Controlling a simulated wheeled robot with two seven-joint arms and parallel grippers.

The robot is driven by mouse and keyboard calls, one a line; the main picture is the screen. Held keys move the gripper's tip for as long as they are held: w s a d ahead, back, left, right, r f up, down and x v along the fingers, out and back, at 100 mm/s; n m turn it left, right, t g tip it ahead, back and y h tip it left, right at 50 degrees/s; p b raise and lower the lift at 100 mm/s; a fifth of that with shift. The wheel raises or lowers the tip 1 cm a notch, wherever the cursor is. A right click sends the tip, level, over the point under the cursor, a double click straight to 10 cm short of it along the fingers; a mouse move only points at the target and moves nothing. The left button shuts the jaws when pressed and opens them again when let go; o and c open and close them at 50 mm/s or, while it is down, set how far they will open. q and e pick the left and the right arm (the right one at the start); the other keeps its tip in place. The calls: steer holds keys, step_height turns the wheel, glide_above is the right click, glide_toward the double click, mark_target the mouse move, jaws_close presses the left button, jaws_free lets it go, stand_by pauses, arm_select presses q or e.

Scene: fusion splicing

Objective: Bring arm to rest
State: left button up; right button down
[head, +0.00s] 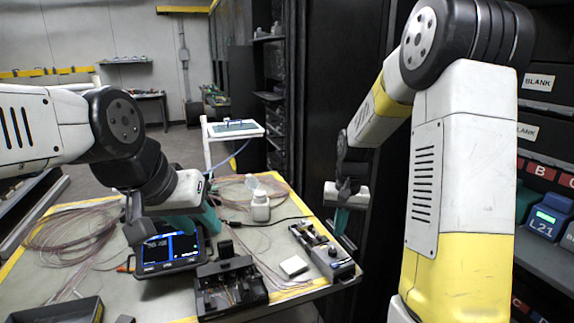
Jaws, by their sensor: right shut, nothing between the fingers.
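My left arm comes in from the left, and its gripper (197,221) with teal fingers points down over the bench, just behind a device with a lit blue screen (170,250). The spacing of its fingers is partly hidden, so I cannot tell whether it is open or shut. My right arm comes down from the upper right. Its gripper (341,221) is shut and empty, pointing down at the bench's right edge, behind a long grey device (325,250).
The bench (100,270) holds a black splicer-like machine (230,287), a white block (294,265), a white bottle (260,207) and coiled fibres (75,232). A white stand (235,129) rises behind. A dark shelf with labelled bins (545,222) is at right.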

steer(key=s+a+r+n+t, duration=0.1)
steer(key=s+r+t, duration=0.1)
steer(key=s+r, duration=0.6)
steer(key=s+r+n+t+y, duration=0.1)
steer(key=s+r+t, duration=0.2)
steer(key=s+r, duration=0.6)
steer(key=s, duration=0.4)
steer(key=shift+s+a, duration=0.3)
steer(key=shift+a, duration=0.05)
stand_by(1.0)
